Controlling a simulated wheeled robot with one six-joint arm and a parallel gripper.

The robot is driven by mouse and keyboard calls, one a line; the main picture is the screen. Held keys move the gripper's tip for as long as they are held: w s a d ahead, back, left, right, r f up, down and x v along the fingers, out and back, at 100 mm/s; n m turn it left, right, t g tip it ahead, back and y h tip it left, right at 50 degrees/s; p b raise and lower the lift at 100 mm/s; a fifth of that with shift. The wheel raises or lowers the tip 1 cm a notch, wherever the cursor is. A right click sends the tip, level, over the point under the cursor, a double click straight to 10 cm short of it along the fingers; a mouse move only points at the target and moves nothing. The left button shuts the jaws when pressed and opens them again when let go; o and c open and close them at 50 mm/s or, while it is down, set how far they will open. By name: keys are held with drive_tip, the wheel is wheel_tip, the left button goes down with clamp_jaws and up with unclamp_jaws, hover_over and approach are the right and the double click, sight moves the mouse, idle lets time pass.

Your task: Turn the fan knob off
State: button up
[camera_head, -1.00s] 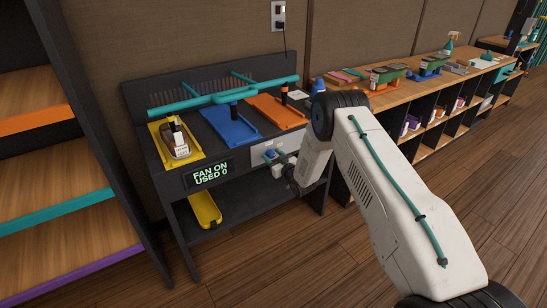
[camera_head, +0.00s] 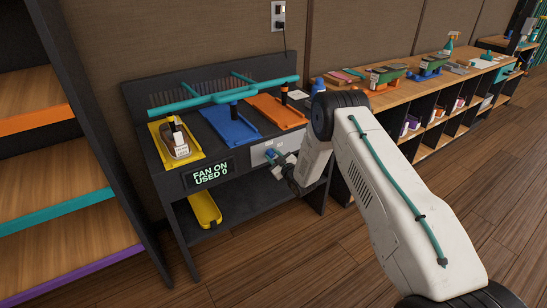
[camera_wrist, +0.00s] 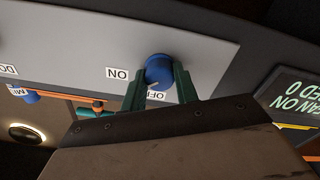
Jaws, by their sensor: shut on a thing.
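The blue fan knob (camera_wrist: 158,67) sits on a light grey panel (camera_wrist: 100,45) at the front of the dark bench. It also shows small in the head view (camera_head: 269,152). My gripper (camera_wrist: 162,75) has its two teal fingers on either side of the knob, shut on it. An ON label (camera_wrist: 118,73) is beside the knob, upside down in the wrist view. An OFF label (camera_wrist: 157,95) is partly hidden between the fingers. The display (camera_head: 208,173) reads FAN ON, USED 0. The knob's pointer direction is hard to tell.
The bench top holds yellow, blue (camera_head: 228,124) and orange (camera_head: 280,112) trays under a teal rail (camera_head: 222,97). A yellow tray (camera_head: 205,208) sits on the lower shelf. A shelf unit (camera_head: 60,180) stands at left. The wooden floor before the bench is open.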

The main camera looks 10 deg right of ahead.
drive_tip(key=n, duration=0.5)
drive_tip(key=shift+a+n, duration=0.1)
drive_tip(key=shift+n, duration=2.4)
drive_tip(key=o, duration=1)
drive_tip(key=v, duration=0.7)
drive_tip(key=shift+s, duration=0.35)
